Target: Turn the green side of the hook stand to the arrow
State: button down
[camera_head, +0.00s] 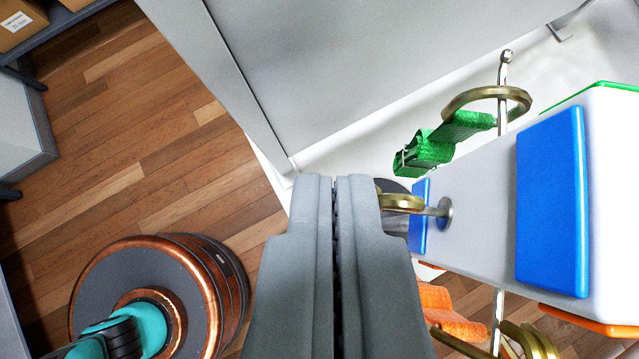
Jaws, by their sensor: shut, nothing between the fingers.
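The hook stand (480,180) fills the right side, a pale block tilted in the picture. Its large blue panel (555,205) faces me. A green edge (610,86) shows at its upper right and an orange edge (590,322) at its bottom. A green strap (450,138) hangs by a brass ring on the upper metal hook. An orange strap (450,312) shows below. Another brass ring (402,202) is on the short hook facing me. My gripper (335,180) is shut and empty, its tips just left of that ring; contact cannot be told. No arrow is visible.
A large grey panel (340,70) stands behind, above my fingertips. More brass rings (532,342) show at the lower right. Cardboard boxes (20,24) sit on a shelf at the upper left. Open wooden floor (130,150) lies at the left.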

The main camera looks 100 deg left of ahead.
jog(key=shift+a+f, duration=0.45)
jog(key=shift+f, duration=0.8)
jog(key=shift+a+f, duration=0.4)
jog(key=shift+f, duration=0.9)
jog(key=shift+a+f, duration=0.45)
jog(key=shift+f, duration=0.8)
jog(key=shift+d, duration=0.15)
jog(key=shift+d+n, duration=0.25)
jog(key=shift+n, duration=0.05)
